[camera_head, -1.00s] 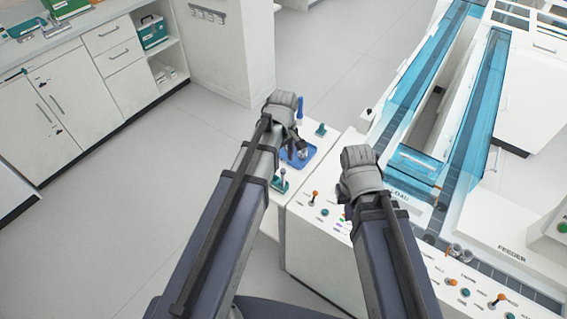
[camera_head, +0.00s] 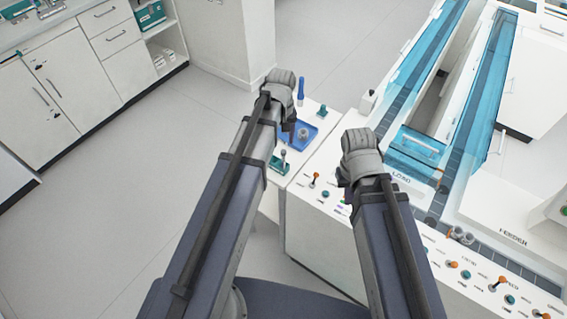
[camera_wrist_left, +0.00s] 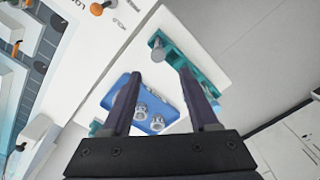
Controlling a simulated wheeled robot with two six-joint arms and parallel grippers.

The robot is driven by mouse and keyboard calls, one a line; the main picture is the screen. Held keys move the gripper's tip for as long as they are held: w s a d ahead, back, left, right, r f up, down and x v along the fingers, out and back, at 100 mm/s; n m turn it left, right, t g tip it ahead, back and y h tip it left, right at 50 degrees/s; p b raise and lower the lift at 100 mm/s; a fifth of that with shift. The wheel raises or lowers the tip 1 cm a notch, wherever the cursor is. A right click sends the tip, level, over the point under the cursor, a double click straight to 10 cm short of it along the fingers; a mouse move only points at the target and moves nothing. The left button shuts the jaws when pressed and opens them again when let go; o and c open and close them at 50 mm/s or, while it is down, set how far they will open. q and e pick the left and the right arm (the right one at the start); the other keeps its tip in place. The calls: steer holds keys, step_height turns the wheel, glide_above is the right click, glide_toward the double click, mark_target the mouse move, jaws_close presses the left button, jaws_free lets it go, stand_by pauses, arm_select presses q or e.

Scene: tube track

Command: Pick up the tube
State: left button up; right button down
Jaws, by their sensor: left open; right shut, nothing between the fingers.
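A grey tube-like piece (camera_head: 283,154) stands at a teal holder (camera_head: 278,166) on the white side table. In the left wrist view, the grey piece (camera_wrist_left: 159,50) shows at one end of the teal holder (camera_wrist_left: 205,84). Grey ring-topped pieces (camera_wrist_left: 156,123) sit in a blue tray (camera_wrist_left: 113,97); I cannot tell which piece is the tube. My left gripper (camera_wrist_left: 160,73) is open and empty, with its fingers in front of the tray and holder. My right gripper (camera_head: 361,145) is shut and empty above the machine's edge.
A blue upright piece (camera_head: 301,88) and a teal stand (camera_head: 322,111) are near the tray. The white machine with blue channels (camera_head: 480,95) and orange-knobbed levers (camera_head: 502,281) fills the right. White cabinets (camera_head: 60,95) stand at the left, with open floor (camera_head: 90,215) between.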

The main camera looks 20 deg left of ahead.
mark_target(283, 151)
arm_select(q)
steer(key=f+b, duration=0.1)
steer(key=s+f+b, duration=0.1)
steer(key=f+b, duration=0.1)
steer(key=d+f+b, duration=0.1)
steer(key=shift+s+f+b, duration=0.25)
steer(key=shift+f+b, duration=0.05)
steer(key=shift+b, duration=0.05)
steer(key=shift+f+b, duration=0.3)
steer(key=shift+r, duration=0.1)
jaws_close()
